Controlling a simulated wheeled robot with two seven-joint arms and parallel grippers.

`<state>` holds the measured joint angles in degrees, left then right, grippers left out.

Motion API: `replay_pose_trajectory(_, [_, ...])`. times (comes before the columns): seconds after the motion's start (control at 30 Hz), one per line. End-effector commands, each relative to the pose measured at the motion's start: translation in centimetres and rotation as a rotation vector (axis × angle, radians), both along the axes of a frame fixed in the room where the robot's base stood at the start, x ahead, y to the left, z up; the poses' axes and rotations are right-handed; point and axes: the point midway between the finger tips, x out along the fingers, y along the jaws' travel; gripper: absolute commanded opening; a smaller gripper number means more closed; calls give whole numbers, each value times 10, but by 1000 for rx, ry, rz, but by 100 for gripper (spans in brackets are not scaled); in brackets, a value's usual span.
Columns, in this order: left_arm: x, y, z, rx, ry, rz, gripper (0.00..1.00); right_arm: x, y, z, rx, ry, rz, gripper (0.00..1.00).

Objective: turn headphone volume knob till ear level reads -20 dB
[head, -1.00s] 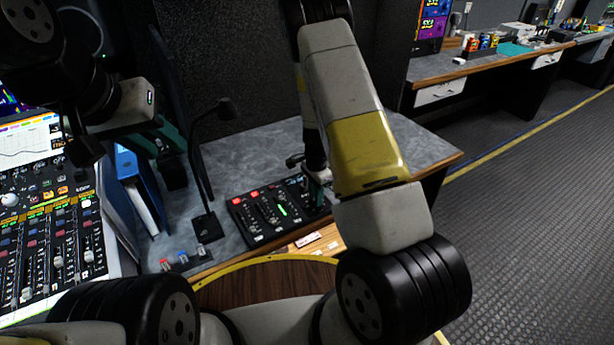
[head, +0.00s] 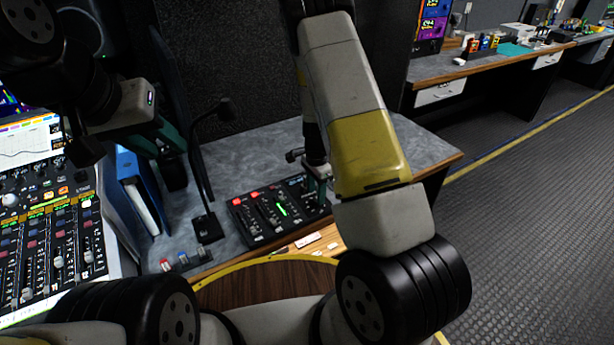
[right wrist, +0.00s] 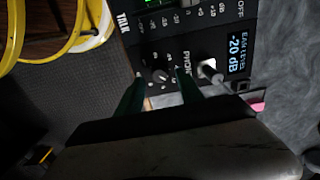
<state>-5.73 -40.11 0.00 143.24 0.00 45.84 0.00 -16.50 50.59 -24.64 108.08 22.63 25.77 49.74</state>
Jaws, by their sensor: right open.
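The intercom panel (head: 262,222) lies on the grey desk; its ear level display (right wrist: 238,52) in the right wrist view reads -20 dB. A small dark headphone volume knob (right wrist: 160,76) with scale marks sits beside the PHONES lettering. My right gripper (right wrist: 160,82) is open, with one green fingertip on each side of the knob and gaps showing between. In the head view my right gripper (head: 320,188) is over the panel's right end, partly hidden by my arm. My left gripper (head: 168,160) hangs above the desk's left part, away from the panel; its jaw opening is unclear.
A gooseneck microphone (head: 203,225) stands left of the panel, beside a blue binder (head: 138,195). A mixing console (head: 50,240) is at far left. A silver-capped control (right wrist: 210,70) sits close to the right gripper's finger. The desk's right part is clear.

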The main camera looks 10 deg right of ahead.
Motion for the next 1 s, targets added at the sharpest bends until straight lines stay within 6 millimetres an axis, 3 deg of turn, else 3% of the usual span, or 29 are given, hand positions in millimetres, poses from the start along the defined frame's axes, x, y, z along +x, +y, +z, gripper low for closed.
replay_pose_trajectory(0.1, [0,0,0,0,0,0,36,1,1,23,0,-3,1,44])
replay_pose_trajectory(0.3, [0,0,0,0,0,0,36,0,1,50,1,-2,1,44])
replay_pose_trajectory(0.87, [0,0,0,0,0,0,36,0,1,58,2,-2,2,44])
replay_pose_trajectory(1.0, [0,0,0,0,0,0,36,-2,5,81,34,-23,39,44])
